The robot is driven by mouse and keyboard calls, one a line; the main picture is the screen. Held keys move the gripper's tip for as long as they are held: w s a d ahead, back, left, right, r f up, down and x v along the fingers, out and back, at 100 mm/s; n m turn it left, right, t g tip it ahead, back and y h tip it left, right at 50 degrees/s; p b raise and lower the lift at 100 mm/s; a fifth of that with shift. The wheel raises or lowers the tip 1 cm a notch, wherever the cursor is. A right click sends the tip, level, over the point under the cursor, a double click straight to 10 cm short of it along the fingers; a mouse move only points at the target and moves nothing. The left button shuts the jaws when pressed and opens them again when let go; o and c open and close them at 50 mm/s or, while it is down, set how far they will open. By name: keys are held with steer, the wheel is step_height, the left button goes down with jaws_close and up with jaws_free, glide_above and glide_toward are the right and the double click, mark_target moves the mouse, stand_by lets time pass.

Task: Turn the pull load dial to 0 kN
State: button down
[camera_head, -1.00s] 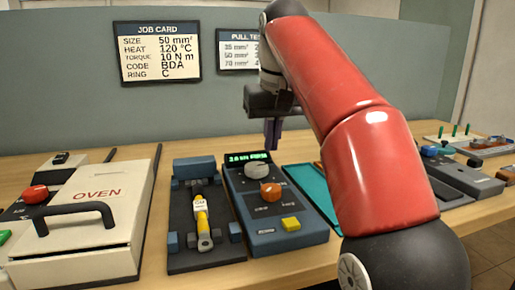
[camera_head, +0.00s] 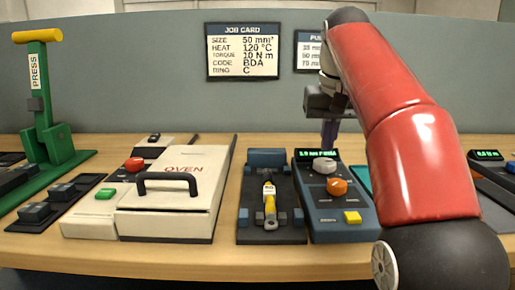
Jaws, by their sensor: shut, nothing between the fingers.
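The pull tester is a blue-grey box (camera_head: 341,217) on the bench, with a lit green display (camera_head: 318,154) at its far end whose small text I cannot read surely. Below the display are a grey round dial (camera_head: 324,165) and an orange knob (camera_head: 337,187); their labels are too small to read, so I cannot tell which one sets the pull load. My gripper (camera_head: 329,144) points down with its purple fingers together and empty, just above and behind the grey dial. The fingertips partly cover the display's area; contact with the dial cannot be told.
Further left are a cream oven (camera_head: 174,215) and a green press (camera_head: 45,120). My red arm hides the bench to the right.

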mark_target(323, 177)
steer(key=shift+s+b+x, duration=0.2)
steer(key=shift+b+x, duration=0.1)
steer(key=shift+x, duration=0.6)
steer(key=shift+s+b+x, duration=0.25)
steer(key=shift+b+x, duration=0.1)
steer(key=shift+x, duration=0.55)
steer(key=shift+s+b+x, duration=0.2)
steer(key=shift+b+x, duration=0.1)
steer(key=shift+x, duration=0.55)
steer(key=shift+f, duration=0.15)
steer(key=shift+w+d+p, duration=0.1)
steer(key=shift+w+p, duration=0.15)
steer(key=shift+p, duration=0.05)
